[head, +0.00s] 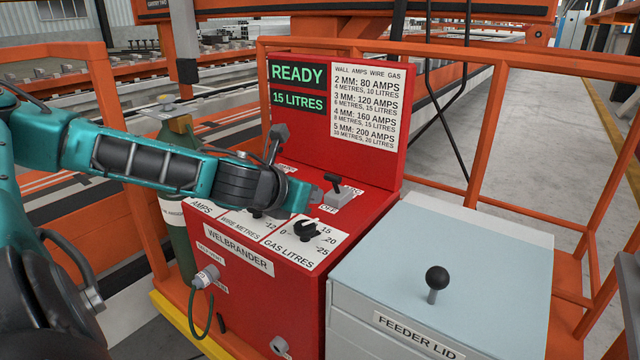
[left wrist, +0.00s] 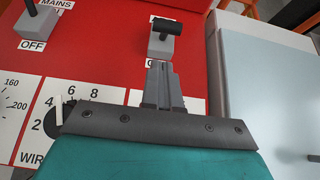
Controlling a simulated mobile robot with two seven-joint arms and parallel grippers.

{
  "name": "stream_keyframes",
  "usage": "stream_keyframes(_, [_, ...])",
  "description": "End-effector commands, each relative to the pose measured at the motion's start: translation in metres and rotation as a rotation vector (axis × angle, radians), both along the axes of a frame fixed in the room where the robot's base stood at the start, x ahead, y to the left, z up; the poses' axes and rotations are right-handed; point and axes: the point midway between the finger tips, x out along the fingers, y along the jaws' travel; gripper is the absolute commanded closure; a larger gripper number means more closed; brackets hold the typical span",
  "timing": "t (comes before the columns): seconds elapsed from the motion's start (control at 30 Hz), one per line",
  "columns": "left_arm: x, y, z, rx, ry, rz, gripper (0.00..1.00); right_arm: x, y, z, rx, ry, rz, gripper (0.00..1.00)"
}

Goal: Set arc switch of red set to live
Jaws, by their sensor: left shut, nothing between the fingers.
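The red welding set (head: 370,215) has a sloped top with a switch at its right rear. This arc switch (head: 338,195) is a grey block with a black-tipped lever, beside an OFF label; its other label is too small or covered to read surely. It also shows in the left wrist view (left wrist: 160,45). My left gripper (head: 316,191) is shut and empty, its fingertips just short of the switch block in the left wrist view (left wrist: 158,70). Whether they touch it I cannot tell. My right gripper is not in view.
A mains switch (left wrist: 38,22) with an OFF label stands left of the arc switch. A gas knob (head: 308,230) sits in front. The display (head: 298,88) reads READY, 15 LITRES. A grey feeder lid (head: 460,250) with a ball knob is at right. Orange rails surround the set.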

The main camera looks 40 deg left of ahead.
Motion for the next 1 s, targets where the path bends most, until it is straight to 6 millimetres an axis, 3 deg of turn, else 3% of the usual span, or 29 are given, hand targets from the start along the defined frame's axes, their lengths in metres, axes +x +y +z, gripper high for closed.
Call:
stream_keyframes(0.43, [0.025,0.004,0.005,0.003,0.000,0.003,1.00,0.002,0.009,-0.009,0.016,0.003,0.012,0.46])
stream_keyframes(1.0, [0.032,0.004,0.010,0.000,0.000,0.000,1.00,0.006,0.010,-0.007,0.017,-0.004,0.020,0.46])
